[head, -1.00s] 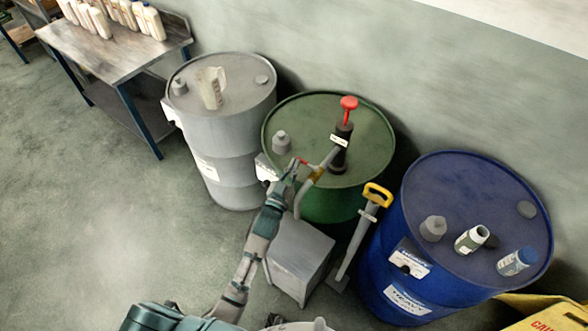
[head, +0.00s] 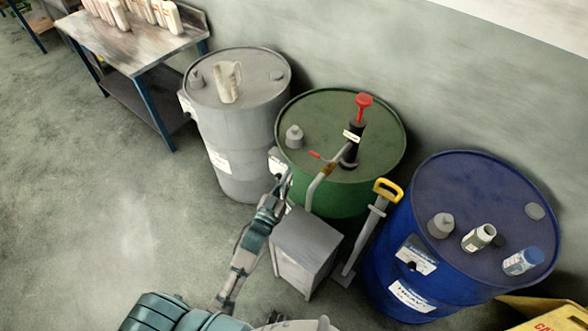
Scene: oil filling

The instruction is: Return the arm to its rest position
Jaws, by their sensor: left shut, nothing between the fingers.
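My left arm comes up from the bottom of the head view. Its gripper (head: 284,183) is shut and empty, in front of the green drum (head: 350,200) and just above the grey box (head: 304,246). On the green drum stands a black pump (head: 350,150) with a red knob (head: 364,101). Its grey spout (head: 318,187) hangs over the drum's front edge, right of the gripper and apart from it. A small red lever (head: 316,155) shows beside the spout. My right gripper is not in view.
A grey drum (head: 240,140) with a clear jug (head: 228,84) stands left. A yellow-handled hand pump (head: 372,222) stands between drums. A metal table (head: 140,50) holds bottles. Floor at left is clear.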

